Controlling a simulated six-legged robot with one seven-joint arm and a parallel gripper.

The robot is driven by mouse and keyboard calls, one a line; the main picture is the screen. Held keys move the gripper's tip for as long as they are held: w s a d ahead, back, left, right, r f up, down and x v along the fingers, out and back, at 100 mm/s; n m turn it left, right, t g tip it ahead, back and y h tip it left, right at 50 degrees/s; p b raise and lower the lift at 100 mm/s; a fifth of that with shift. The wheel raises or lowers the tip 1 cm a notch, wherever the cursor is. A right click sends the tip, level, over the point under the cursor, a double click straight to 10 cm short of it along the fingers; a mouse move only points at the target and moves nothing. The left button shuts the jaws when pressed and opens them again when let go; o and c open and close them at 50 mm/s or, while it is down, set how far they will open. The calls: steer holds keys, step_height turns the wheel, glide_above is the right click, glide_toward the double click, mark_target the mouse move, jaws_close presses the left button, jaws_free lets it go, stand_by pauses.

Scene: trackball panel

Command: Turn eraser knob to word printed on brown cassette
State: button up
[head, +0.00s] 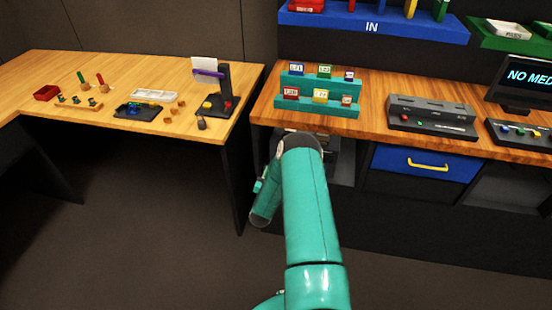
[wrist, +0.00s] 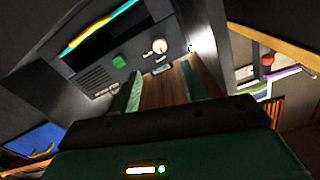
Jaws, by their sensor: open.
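In the wrist view, a dark device with a pale round knob (wrist: 160,45), a green button (wrist: 118,61) and a slotted grille lies beyond my gripper (wrist: 160,88). It looks like the eraser, but its lettering is too small to read. My gripper is open, with a teal finger on either side and nothing clearly held. The knob is apart from the fingers, above them in the picture. In the head view, a dark red or brown cassette (head: 291,94) stands at the left of the rack's lower row; its printed word is not legible. My arm hides part of the cubby there.
The teal rack (head: 335,108) holds several cassettes on the right desk. A grey deck (head: 432,114) and a monitor (head: 530,80) stand to its right. A blue drawer (head: 420,163) is below. The left desk (head: 60,75) carries small items.

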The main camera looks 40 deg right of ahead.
steer(key=x, duration=1)
steer(key=shift+s, duration=0.1)
steer(key=shift+a, duration=0.1)
jaws_close()
steer(key=shift+m, duration=4.4)
steer(key=shift+f, duration=0.1)
